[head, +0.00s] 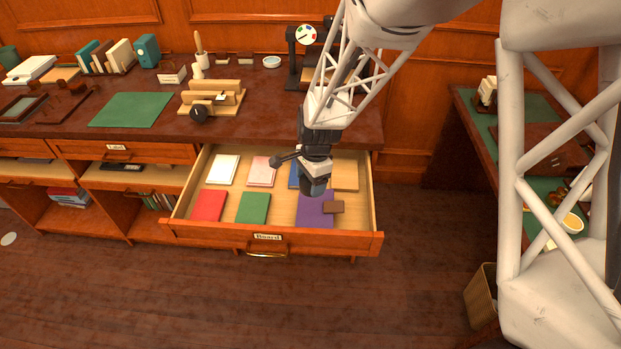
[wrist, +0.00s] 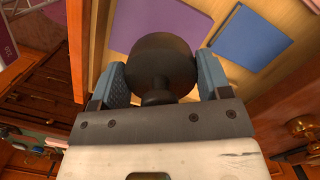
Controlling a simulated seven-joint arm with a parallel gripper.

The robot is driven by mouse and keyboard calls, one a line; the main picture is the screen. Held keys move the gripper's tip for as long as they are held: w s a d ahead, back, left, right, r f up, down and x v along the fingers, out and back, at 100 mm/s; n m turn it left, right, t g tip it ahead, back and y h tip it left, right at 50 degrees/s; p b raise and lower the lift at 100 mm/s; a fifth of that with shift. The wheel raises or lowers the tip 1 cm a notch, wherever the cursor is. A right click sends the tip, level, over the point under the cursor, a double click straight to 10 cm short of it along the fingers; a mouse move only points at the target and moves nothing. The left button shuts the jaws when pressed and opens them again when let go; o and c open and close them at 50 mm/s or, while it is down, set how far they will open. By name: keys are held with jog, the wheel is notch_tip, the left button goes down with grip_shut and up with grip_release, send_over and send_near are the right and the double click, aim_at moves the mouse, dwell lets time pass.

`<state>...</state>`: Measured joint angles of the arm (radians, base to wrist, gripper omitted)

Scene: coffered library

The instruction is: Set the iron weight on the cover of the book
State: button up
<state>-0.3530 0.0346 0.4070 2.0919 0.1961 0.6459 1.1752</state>
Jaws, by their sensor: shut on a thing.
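My gripper (head: 314,178) is over the open drawer, pointing down. It is shut on the iron weight, a dark round body with a knob, which sits between the blue finger pads in the wrist view (wrist: 160,62). In the head view the weight (head: 313,188) shows as a dark lump below the gripper. Several flat coloured books lie in the drawer. I cannot tell which book is meant, or the exact gap below the weight.
The drawer (head: 272,238) also holds red (head: 209,206), green (head: 253,208), white (head: 222,169), pink (head: 261,171) and partly hidden blue (head: 293,175) items. The desk top (head: 270,115) behind carries a wooden stand (head: 212,97) and a green mat (head: 131,109).

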aim_at(309, 210)
jog(key=shift+f, duration=0.25)
jog(key=shift+f, duration=4.15)
jog(key=shift+f, duration=0.3)
jog(key=o, duration=1.6)
jog(key=shift+w+d+r, duration=0.1)
jog(key=shift+r, duration=1.15)
jog(key=shift+w+d+r, duration=0.1)
jog(key=shift+d+r, duration=0.05)
jog(key=shift+r, duration=1.1)
jog(key=shift+w+d+r, duration=0.1)
jog(key=shift+r, duration=1.25)
